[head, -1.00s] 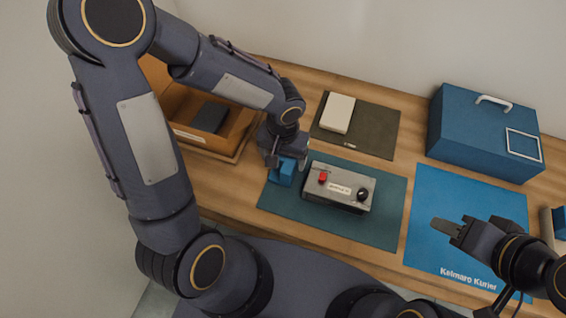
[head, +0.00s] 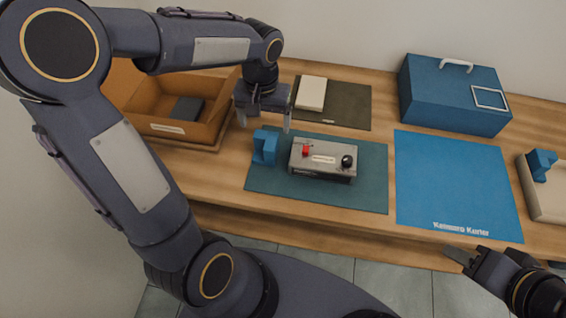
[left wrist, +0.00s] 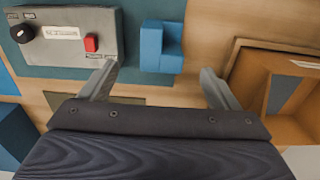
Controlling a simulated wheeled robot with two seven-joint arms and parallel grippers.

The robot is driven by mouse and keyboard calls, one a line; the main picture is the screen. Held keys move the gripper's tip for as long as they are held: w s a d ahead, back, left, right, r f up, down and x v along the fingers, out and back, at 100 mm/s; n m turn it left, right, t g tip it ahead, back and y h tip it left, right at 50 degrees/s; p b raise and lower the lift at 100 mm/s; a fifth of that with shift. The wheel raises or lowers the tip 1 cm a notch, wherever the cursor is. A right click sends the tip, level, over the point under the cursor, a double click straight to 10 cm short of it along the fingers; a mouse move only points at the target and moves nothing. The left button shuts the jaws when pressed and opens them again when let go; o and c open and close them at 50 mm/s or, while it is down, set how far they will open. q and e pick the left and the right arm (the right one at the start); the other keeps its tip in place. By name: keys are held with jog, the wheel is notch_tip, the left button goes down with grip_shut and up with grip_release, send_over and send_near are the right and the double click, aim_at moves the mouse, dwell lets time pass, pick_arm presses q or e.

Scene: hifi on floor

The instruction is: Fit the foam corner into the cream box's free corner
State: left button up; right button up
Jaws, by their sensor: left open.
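A blue foam corner (head: 264,149) stands on the teal mat, left of a grey device. My left gripper (head: 264,124) is open and empty behind and above it. In the left wrist view the foam corner (left wrist: 162,48) shows ahead, between the lines of the two spread fingers (left wrist: 157,70) and apart from them. The cream box (head: 545,200) is at the far right, cut off by the picture's edge. Another blue foam piece (head: 541,164) sits at its back left; its free corner cannot be made out. My right gripper (head: 461,256) is at the table's front edge; its jaw opening is unclear.
The grey device (head: 323,160) with a red button stands close beside the foam corner. An open brown box (head: 205,137) is at left, a cream block (head: 311,92) on a dark mat behind. A blue case (head: 455,95) stands at the back. The blue mat (head: 455,185) is clear.

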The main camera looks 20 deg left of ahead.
aim_at(265, 139)
pick_arm(q)
jog(key=f, duration=0.8)
jog(key=shift+w+a, duration=0.2)
jog(key=shift+a, duration=0.05)
jog(key=shift+r, duration=0.1)
jog(key=shift+c, duration=0.2)
jog(key=c, duration=1.1)
jog(key=shift+r, duration=0.15)
